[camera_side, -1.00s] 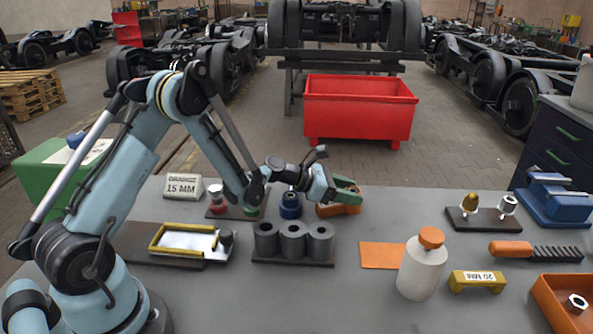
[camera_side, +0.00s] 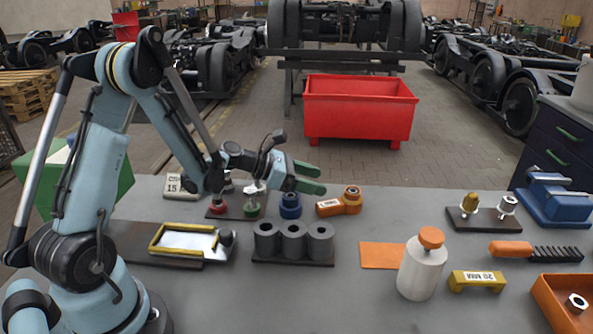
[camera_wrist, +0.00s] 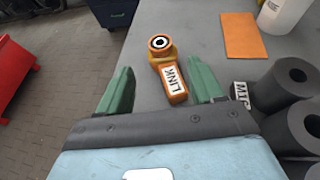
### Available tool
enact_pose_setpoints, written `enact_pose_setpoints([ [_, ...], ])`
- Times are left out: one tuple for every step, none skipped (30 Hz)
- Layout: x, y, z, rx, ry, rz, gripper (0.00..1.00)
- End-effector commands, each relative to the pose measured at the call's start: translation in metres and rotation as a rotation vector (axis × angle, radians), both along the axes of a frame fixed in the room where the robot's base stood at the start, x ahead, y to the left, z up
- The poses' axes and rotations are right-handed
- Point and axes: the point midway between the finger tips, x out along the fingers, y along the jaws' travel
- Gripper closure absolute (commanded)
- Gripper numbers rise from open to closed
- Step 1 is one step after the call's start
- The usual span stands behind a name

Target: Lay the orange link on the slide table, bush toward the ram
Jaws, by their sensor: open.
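The orange link (camera_side: 338,205) lies on the grey bench, its ringed bush end to the right and a white label on its body. In the wrist view the link (camera_wrist: 166,67) shows ahead of and between the jaws, bush end farthest away. My gripper (camera_side: 313,178) is open and empty, with green fingers, above and left of the link in the side view; it also shows in the wrist view (camera_wrist: 165,85). A yellow-edged plate on a dark base, probably the slide table (camera_side: 187,240), lies at left, with a small dark cylinder, possibly the ram (camera_side: 226,237), at its right end.
Several grey cylinders (camera_side: 293,238) stand on a dark holder in front of the link. A blue knobbed piece (camera_side: 290,206) stands left of it. An orange sheet (camera_side: 382,255) and a white bottle (camera_side: 422,268) are to the right. The front middle bench is clear.

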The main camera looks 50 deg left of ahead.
Motion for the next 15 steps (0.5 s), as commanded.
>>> enact_pose_setpoints([
  [-0.005,0.005,0.003,-0.001,0.001,0.003,0.33],
  [-0.008,0.006,0.004,-0.001,0.001,0.003,0.33],
  [-0.011,0.008,0.006,-0.001,0.001,0.003,0.33],
  [-0.012,0.009,0.006,0.0,0.0,0.001,0.33],
  [-0.014,0.009,0.007,0.0,0.0,0.001,0.33],
  [-0.015,0.01,0.008,0.006,-0.001,-0.002,0.33],
  [-0.016,0.009,0.009,0.017,-0.003,-0.009,0.33],
  [-0.017,0.008,0.01,0.033,-0.005,-0.016,0.33],
  [-0.018,0.005,0.013,0.067,-0.011,-0.032,0.33],
  [-0.019,0.002,0.014,0.101,-0.018,-0.048,0.33],
  [-0.021,-0.001,0.017,0.144,-0.025,-0.069,0.33],
  [-0.023,-0.006,0.02,0.213,-0.039,-0.103,0.33],
  [-0.025,-0.01,0.023,0.271,-0.05,-0.133,0.33],
  [-0.028,-0.014,0.026,0.336,-0.063,-0.167,0.33],
  [-0.033,-0.021,0.03,0.426,-0.082,-0.218,0.33],
])
